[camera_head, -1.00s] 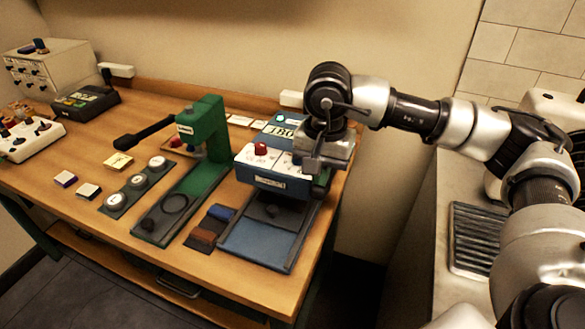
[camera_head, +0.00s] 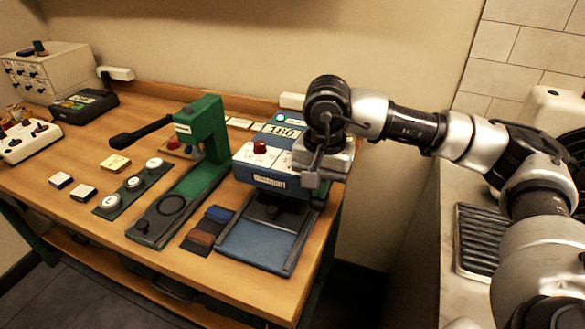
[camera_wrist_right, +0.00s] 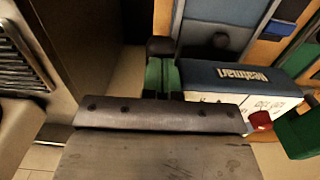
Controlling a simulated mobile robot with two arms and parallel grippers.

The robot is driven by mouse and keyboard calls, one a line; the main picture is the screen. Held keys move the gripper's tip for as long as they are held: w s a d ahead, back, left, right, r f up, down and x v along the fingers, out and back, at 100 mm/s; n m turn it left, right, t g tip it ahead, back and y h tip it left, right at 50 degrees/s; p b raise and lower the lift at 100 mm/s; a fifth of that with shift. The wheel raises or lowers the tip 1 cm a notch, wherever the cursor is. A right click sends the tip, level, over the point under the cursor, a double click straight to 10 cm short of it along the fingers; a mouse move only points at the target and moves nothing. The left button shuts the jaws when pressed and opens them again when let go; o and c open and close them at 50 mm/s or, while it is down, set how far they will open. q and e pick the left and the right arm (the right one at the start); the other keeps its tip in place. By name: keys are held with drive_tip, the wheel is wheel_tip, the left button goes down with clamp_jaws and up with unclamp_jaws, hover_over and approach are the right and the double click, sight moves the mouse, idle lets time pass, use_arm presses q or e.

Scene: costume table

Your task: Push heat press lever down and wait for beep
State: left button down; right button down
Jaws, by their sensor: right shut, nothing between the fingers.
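The heat press (camera_head: 262,180) stands at the right end of the table. It has a blue and white head with a red knob (camera_head: 260,147), a display reading 180 (camera_head: 284,131), and a blue lower plate (camera_head: 255,240). A gap separates head and plate at the front. My right gripper (camera_head: 310,182) is at the head's right side, pointing down. In the right wrist view its green-padded fingers (camera_wrist_right: 162,76) are together and empty, close beside the press head (camera_wrist_right: 240,78). A dark rounded end (camera_wrist_right: 160,47) lies just beyond the fingertips. I cannot tell whether they touch, or which part is the lever.
A green press (camera_head: 205,150) with a black handle (camera_head: 140,133) stands left of the heat press. Round badges (camera_head: 133,183) and small blocks sit further left. A sink counter (camera_head: 410,230) is at the right.

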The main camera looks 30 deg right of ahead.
drive_tip(key=shift+f, duration=0.2)
drive_tip(key=shift+f+b, duration=1.1)
drive_tip(key=shift+b, duration=0.1)
drive_tip(key=shift+f, duration=0.1)
drive_tip(key=shift+f+b, duration=0.25)
drive_tip(key=shift+b, duration=0.15)
drive_tip(key=shift+w+d, duration=0.1)
wheel_tip(320, 180, up, 16)
drive_tip(key=p, duration=0.9)
drive_tip(key=shift+p, duration=0.3)
idle(0.4)
